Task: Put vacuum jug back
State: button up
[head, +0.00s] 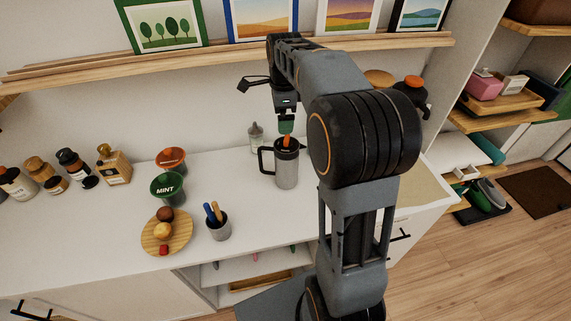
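A steel-grey jug with a black handle and dark lid, which looks like the vacuum jug (287,170), stands upright on the white counter (110,230), left of my arm. An orange piece shows at its top. My gripper (286,133) points down directly over the jug, with its greenish fingertips at or just above the orange piece. I cannot tell whether the fingers touch or grip it, or how far they are apart. The jug's handle faces left.
A glass shaker (256,137) stands close behind the jug. A dark orange-topped pot (412,88) is partly hidden behind my arm.

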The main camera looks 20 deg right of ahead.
jog(key=s+a+f+n+t, duration=0.1)
jog(key=s+a+n, duration=0.3)
jog(key=s+n, duration=0.5)
jog(key=s+a+f+n+t, duration=0.2)
jog(key=s+a+f+n, duration=0.2)
jog(key=s+n, duration=0.6)
jog(key=shift+s+n+t, duration=0.25)
jog(key=shift+n+t, duration=0.05)
jog(key=shift+n, duration=0.9)
